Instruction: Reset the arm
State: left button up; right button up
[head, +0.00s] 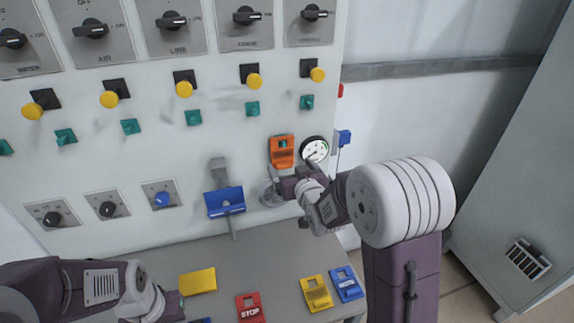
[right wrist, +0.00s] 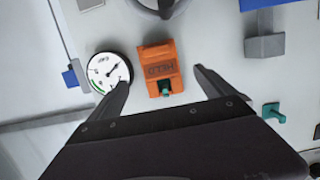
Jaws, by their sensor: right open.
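My right gripper (head: 276,178) is in front of the panel, just below an orange tag (head: 281,152). In the right wrist view its two fingers (right wrist: 163,78) are spread, with nothing between them touching either one. The orange tag (right wrist: 160,70) shows there between and beyond the fingers, on the panel at a green switch (right wrist: 164,88). My left arm comes in at the lower left of the head view; its gripper (head: 174,304) is only partly visible by the table, and its jaws cannot be made out.
A pressure gauge (head: 315,149) is right beside the orange tag. A blue holder (head: 225,201) sticks out to its left. The grey table (head: 245,262) carries yellow (head: 197,281), red (head: 250,308), and blue (head: 346,284) tags. A grey cabinet (head: 520,200) stands at the right.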

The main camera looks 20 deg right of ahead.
jog(key=v, duration=0.4)
jog(key=s+f+g, duration=0.7)
jog(key=s+f, duration=0.2)
jog(key=s, duration=0.3)
jog(key=s+f+g, duration=0.7)
jog(key=s+f, duration=0.1)
jog(key=s, duration=0.4)
jog(key=shift+s+f+m, duration=0.3)
jog(key=shift+s+f, duration=0.05)
dwell(1.0)
